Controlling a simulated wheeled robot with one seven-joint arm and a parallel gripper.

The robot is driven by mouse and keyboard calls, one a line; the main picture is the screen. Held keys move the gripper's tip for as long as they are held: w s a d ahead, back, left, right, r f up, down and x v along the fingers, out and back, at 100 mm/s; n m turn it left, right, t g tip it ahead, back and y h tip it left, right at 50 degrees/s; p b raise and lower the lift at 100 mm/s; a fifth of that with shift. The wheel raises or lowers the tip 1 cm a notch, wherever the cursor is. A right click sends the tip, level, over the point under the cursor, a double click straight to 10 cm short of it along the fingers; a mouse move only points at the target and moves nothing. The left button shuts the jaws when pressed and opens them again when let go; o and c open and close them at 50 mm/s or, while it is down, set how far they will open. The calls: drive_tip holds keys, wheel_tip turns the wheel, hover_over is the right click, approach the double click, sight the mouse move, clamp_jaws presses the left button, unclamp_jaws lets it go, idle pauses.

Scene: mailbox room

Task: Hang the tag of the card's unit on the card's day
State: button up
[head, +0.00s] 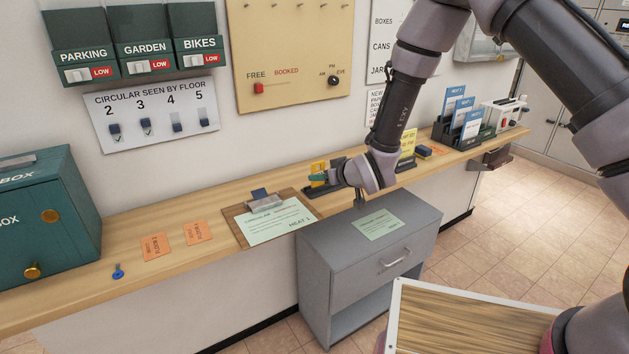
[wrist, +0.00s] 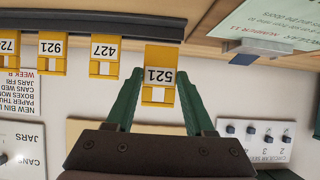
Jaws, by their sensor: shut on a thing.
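My gripper (head: 322,178) is over the counter, just past the clipboard, seen from the side in the head view. In the wrist view its green fingers (wrist: 160,95) are shut on a yellow tag (wrist: 158,75). The tag's number, upside down there, seems made of 5, 2 and 1. Several other yellow tags (wrist: 104,55) hang from a dark rail (wrist: 90,22) to the left in the wrist view. A pale green sheet (head: 270,222) lies on a clipboard; its small print is unreadable. A tan board (head: 290,50) on the wall has pegs along its top.
A grey drawer cabinet (head: 335,255) with another green sheet (head: 382,224) stands before the counter (head: 110,240). Orange cards (head: 155,247) and a blue key (head: 118,271) lie left, beside a teal box (head: 45,215). Blue leaflets in a rack (head: 460,125) stand at right.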

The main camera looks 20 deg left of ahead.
drive_tip(key=shift+s+d, duration=0.3)
drive_tip(key=shift+d, duration=0.05)
drive_tip(key=s+d, duration=0.4)
drive_tip(key=d, duration=0.1)
drive_tip(key=shift+s, duration=0.2)
idle(0.4)
idle(1.0)
